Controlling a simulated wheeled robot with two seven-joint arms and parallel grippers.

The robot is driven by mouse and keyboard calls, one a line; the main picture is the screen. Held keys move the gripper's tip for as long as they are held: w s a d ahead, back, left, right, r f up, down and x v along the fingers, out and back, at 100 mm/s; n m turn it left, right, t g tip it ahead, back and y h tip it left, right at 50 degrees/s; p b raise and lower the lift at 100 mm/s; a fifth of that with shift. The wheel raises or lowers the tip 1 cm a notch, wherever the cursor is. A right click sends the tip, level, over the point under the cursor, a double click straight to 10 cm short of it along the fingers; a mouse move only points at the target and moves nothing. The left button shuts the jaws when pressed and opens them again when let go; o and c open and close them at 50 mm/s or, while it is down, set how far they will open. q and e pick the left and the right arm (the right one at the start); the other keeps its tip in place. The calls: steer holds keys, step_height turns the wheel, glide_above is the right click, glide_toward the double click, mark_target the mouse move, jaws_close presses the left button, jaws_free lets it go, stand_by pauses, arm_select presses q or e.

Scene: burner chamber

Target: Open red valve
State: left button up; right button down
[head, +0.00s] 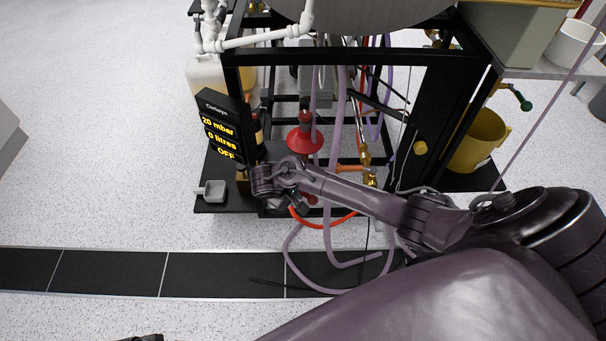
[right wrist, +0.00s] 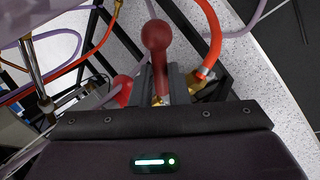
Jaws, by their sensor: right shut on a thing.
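The red valve's lever (right wrist: 156,38), with a rounded knob end, stands between the two dark fingers of my right gripper (right wrist: 166,82) in the right wrist view. The fingers are shut on it. Brass fittings show beside and below the fingers. In the head view my right gripper (head: 302,201) is at the lower front of the black frame, and it hides most of the valve. A small dark part at the bottom edge of the head view (head: 142,338) looks like my left gripper; its fingers cannot be made out.
An orange-red hose (right wrist: 208,35) runs from a brass fitting next to the lever. Purple hoses (head: 292,245) loop onto the floor. A black display (head: 222,130) reads 20 mbar, 0 litres, OFF.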

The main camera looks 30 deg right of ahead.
arm_select(q)
step_height(320, 180, down, 7)
steer(key=p, duration=0.1)
steer(key=shift+w+a+f+p, duration=0.2)
steer(key=shift+w+a+p, duration=0.1)
steer(key=shift+w, duration=0.15)
arm_select(e)
steer(key=shift+w+a+m+g, duration=0.15)
steer(key=shift+a+m+g, duration=0.55)
steer(key=shift+m, duration=0.45)
steer(key=shift+w+a+m+g, duration=0.15)
steer(key=shift+a+m+g, duration=0.5)
steer(key=shift+m, duration=0.5)
steer(key=c, duration=1.4)
jaws_free()
steer(key=shift+d, duration=0.1)
steer(key=shift+r, duration=0.1)
